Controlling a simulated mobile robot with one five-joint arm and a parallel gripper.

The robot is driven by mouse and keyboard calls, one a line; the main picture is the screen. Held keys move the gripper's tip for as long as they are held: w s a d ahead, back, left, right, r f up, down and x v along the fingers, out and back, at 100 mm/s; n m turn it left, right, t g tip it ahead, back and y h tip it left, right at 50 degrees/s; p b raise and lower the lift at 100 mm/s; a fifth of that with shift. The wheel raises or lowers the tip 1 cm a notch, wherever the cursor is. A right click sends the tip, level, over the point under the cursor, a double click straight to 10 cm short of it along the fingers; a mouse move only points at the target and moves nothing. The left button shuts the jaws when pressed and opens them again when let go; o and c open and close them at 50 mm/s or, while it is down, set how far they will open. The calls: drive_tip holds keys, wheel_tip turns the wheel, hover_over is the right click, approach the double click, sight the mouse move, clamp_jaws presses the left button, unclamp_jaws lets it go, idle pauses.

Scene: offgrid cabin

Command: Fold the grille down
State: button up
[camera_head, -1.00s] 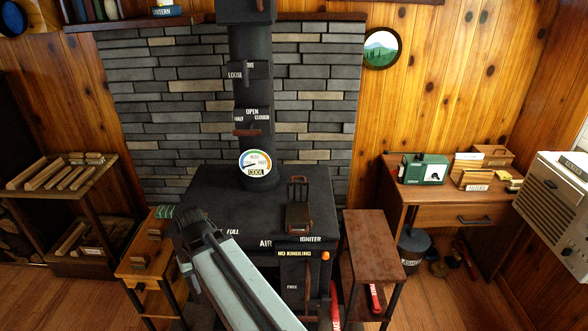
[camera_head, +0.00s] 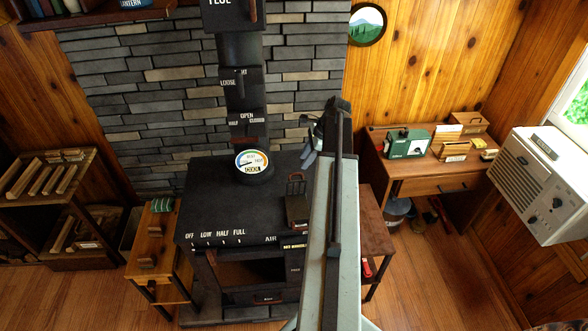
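No part is labelled as the grille. A small dark upright frame with reddish-brown edges (camera_head: 296,184) stands on a block at the right of the black stove's top (camera_head: 215,195); it may be the grille. A white wall unit (camera_head: 545,190) at the right has a slatted front, which could also be it. My gripper (camera_head: 311,148) is at the end of my raised arm, above and behind the stove's right side in the picture. It appears apart from both. Its fingers are small and partly hidden by my arm, so its opening is unclear.
The stovepipe (camera_head: 240,100) with its levers and a round gauge (camera_head: 254,161) stands left of my arm. A small wooden stand (camera_head: 160,240) is left of the stove. A desk (camera_head: 425,180) with a green device (camera_head: 409,142) is at the right.

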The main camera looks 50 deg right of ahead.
sight(297, 174)
drive_tip(key=b+x, duration=0.5)
drive_tip(key=x, duration=0.2)
drive_tip(key=shift+a+f+b, duration=0.1)
drive_tip(key=shift+b, duration=0.25)
drive_tip(key=shift+w, duration=0.1)
clamp_jaws()
idle(0.8)
